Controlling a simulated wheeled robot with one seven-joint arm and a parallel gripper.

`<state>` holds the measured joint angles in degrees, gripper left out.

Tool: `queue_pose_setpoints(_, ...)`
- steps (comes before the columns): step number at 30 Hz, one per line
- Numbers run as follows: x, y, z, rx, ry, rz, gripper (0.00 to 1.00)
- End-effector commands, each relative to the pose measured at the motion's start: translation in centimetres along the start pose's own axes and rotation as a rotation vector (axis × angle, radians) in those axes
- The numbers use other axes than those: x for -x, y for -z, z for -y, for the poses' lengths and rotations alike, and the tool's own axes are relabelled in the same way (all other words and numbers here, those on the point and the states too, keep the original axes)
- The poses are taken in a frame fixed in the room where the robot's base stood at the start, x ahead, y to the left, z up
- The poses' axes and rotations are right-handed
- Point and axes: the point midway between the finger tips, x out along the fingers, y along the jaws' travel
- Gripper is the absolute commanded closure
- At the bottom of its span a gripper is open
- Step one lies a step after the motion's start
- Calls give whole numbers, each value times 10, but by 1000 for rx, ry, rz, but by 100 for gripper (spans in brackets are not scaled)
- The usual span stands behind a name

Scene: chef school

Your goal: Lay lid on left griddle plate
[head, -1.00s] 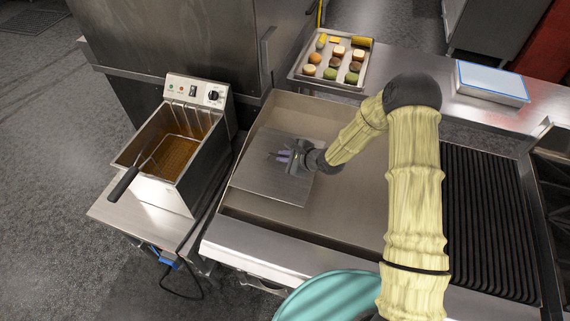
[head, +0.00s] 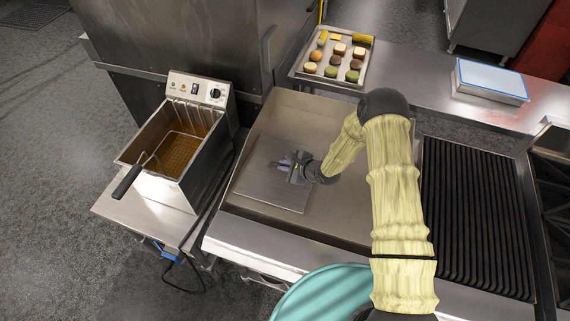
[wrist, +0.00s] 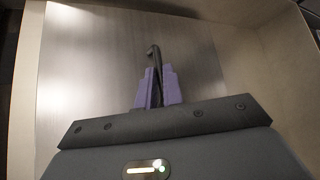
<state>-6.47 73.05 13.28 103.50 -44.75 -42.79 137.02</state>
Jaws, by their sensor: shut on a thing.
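The lid (head: 268,197) is a flat square metal plate at the left part of the griddle. In the wrist view the lid (wrist: 85,70) fills the ground under my fingers, and its dark curved handle (wrist: 153,58) rises between them. My gripper (head: 290,163) is shut on that handle; it also shows in the wrist view (wrist: 157,88) with purple fingers. The left griddle plate (head: 290,115) is a smooth metal surface with raised walls, and the lid lies within its left side. I cannot tell whether the lid touches it fully.
A deep fryer (head: 165,195) with a basket stands close left of the griddle. A tray of food (head: 355,83) sits behind it. A ribbed black grill (head: 475,215) is to the right. A white and blue box (head: 492,82) stands at the back right.

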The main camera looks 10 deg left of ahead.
Motion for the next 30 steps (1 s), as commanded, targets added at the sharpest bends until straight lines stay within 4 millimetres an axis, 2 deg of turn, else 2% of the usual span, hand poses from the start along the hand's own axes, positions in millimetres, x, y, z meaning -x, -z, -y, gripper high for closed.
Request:
queue_pose_setpoints(6,-1,0,0,0,2,1,100)
queue_pose_setpoints(7,-1,1,-1,-1,0,0,90)
queue_pose_setpoints(10,0,1,0,0,0,0,70)
queue_pose_setpoints(23,5,1,0,-1,1,-1,70)
queue_pose_setpoints(30,36,2,1,-2,3,-1,70)
